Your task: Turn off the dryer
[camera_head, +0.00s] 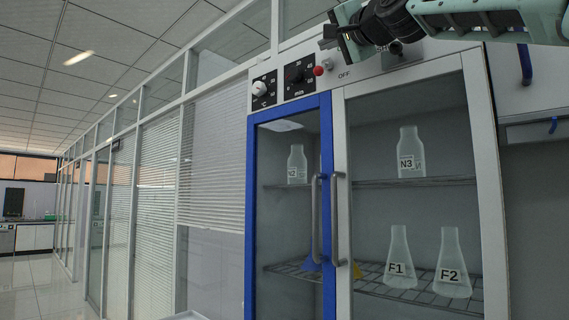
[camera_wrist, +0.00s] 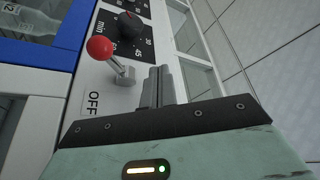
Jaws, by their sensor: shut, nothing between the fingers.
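The dryer is a tall cabinet (camera_head: 340,115) with two glass doors. A lever with a red ball (camera_head: 318,71) sits on its top panel, left of the "OFF" label (camera_head: 344,76). In the wrist view the red ball (camera_wrist: 98,48) is large, and its metal stem runs to a grey base (camera_wrist: 126,80). The "OFF" label (camera_wrist: 92,103) lies nearer my gripper's body. My gripper (camera_head: 329,37) is above the lever in the head view. In the wrist view its closed, empty fingers (camera_wrist: 158,86) are just right of the lever base; I cannot tell if they touch.
Two black dials, a left one (camera_head: 263,89) and a right one (camera_head: 298,74), sit left of the lever. Door handles (camera_head: 340,220) stick out below. Labelled flasks (camera_head: 398,255) stand inside. A glass partition with blinds (camera_head: 210,160) runs along the left, with open floor beyond.

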